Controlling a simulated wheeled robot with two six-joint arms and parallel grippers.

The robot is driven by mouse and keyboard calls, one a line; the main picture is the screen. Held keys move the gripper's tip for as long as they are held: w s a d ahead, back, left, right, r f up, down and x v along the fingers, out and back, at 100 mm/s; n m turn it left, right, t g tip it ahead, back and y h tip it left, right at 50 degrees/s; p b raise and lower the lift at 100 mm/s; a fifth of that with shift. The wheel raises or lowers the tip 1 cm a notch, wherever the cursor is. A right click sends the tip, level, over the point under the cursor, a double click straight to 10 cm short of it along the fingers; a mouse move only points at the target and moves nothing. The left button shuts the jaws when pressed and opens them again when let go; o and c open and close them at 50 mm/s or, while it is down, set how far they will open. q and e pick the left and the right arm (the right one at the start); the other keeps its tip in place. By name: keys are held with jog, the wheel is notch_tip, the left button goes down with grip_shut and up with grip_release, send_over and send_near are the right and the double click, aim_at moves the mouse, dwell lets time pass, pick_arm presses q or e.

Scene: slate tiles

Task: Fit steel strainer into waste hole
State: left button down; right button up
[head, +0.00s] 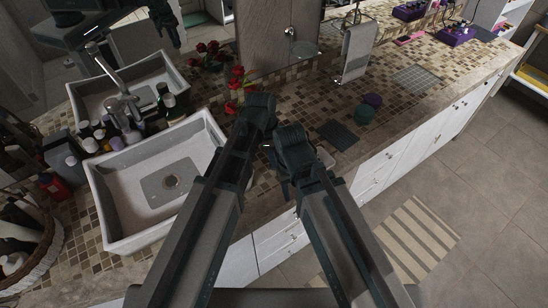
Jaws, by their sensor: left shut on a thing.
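The waste hole (173,181) is a small round opening in the grey floor of the near white basin (104,200). Nothing is seen covering it. My left gripper (271,153) is right of this basin, over the counter, partly hidden among the dark arm links. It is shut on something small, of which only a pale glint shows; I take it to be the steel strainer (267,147). Its shape and tilt cannot be made out. My right arm comes up beside the left one, and its gripper is hidden behind its own links.
Bottles (112,130) and a tap (122,100) stand behind the near basin. Red flowers (238,85) are at its back right. A basket (42,245) is at left.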

pick_arm(q)
jog(key=s+a+r+n+p, duration=0.1)
jog(key=a+r+n+p, duration=0.2)
jog(key=a+r+p, duration=0.65)
jog(key=a+r+n+t+p, duration=0.15)
jog(key=a+r+p, duration=0.25)
jog(key=a, duration=1)
jog(key=s+a+r+n+p, duration=0.1)
jog(key=a+r+n+p, duration=0.45)
jog(key=a, duration=0.65)
jog(key=f+m+b, duration=0.1)
jog(key=f+b, duration=1)
jog(key=f+m+b, duration=0.1)
jog(key=f+b, duration=1.1)
jog(key=shift+w+a, duration=0.1)
jog(key=shift+w, duration=0.1)
notch_tip(320, 180, down, 4)
jog(key=b, duration=0.4)
jog(key=shift+f, duration=0.1)
